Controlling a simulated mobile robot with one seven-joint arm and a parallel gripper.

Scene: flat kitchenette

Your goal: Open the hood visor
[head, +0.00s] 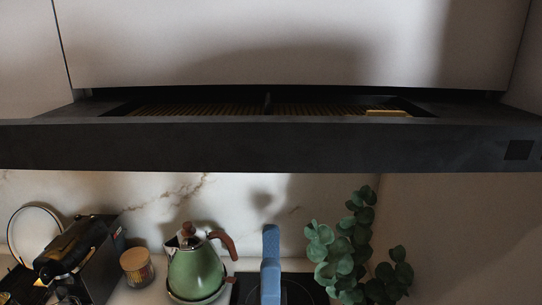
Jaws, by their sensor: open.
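The hood visor (260,146) is a long dark grey panel that runs across the whole width of the head view. It stands out in front of the white cabinet above. Behind its upper edge, a dark recess shows slatted yellowish filters (200,108) with a bar between them. A small yellow piece (387,113) lies at the right end of the slats. A dark square patch (518,150) is near the visor's right end. My gripper is not in this view, so I cannot see where it is relative to the visor.
Below the hood are a dark coffee machine (75,255), a small jar (137,267), a green kettle (197,266) and a leafy plant (345,245). A blue upright thing (270,262), unclear what, stands before a dark round shape. The white cabinet front (290,40) fills the top.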

